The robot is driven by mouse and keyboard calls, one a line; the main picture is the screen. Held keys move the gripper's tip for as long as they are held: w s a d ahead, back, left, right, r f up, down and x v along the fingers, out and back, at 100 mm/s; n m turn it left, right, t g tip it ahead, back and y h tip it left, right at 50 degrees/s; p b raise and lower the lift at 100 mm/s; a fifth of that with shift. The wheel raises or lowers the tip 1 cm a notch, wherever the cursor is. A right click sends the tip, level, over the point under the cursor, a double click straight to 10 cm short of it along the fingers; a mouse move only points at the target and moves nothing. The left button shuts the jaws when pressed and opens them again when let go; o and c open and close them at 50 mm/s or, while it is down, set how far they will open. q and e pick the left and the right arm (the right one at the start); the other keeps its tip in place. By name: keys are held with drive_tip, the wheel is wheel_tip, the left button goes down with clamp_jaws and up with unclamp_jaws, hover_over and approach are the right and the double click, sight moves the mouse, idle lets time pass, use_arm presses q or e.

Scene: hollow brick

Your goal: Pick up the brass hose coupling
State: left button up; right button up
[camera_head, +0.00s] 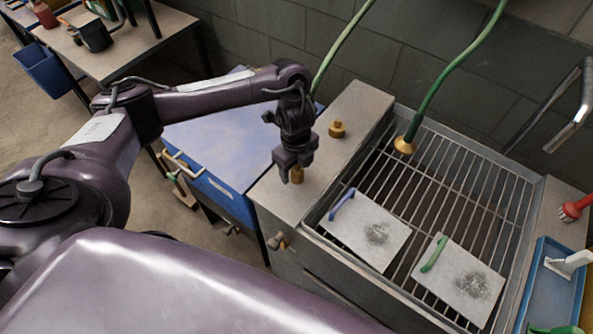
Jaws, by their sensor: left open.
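My left gripper (294,162) points down over the grey ledge beside the grated basin and is open. A small brass piece (297,175) shows just below its fingers, standing on the ledge; its upper part is hidden by the gripper, so I cannot tell whether the fingers touch it. A second brass fitting (337,129) stands on the same ledge, farther back and apart from the gripper. A brass end (404,145) is fixed to a green hose and hangs over the grate. My right gripper is not in view.
The metal grate (466,178) holds two pale plates, one with a blue handle (342,203) and one with a green handle (434,253). A blue cabinet (213,139) stands left of the ledge. A blue tray (556,288) and a red brush (574,208) are at right.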

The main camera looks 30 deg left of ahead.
use_arm(q)
drive_tip(key=shift+w+d+f, duration=0.1)
drive_tip(key=shift+w+f, duration=0.05)
drive_tip(key=shift+f, duration=0.45)
drive_tip(key=shift+w+d+f, duration=0.1)
drive_tip(key=shift+f, duration=0.45)
drive_tip(key=shift+s+a+r, duration=0.1)
drive_tip(key=shift+c, duration=1.3)
drive_tip(key=c, duration=0.7)
drive_tip(key=shift+c, duration=0.7)
drive_tip(key=shift+r, duration=0.1)
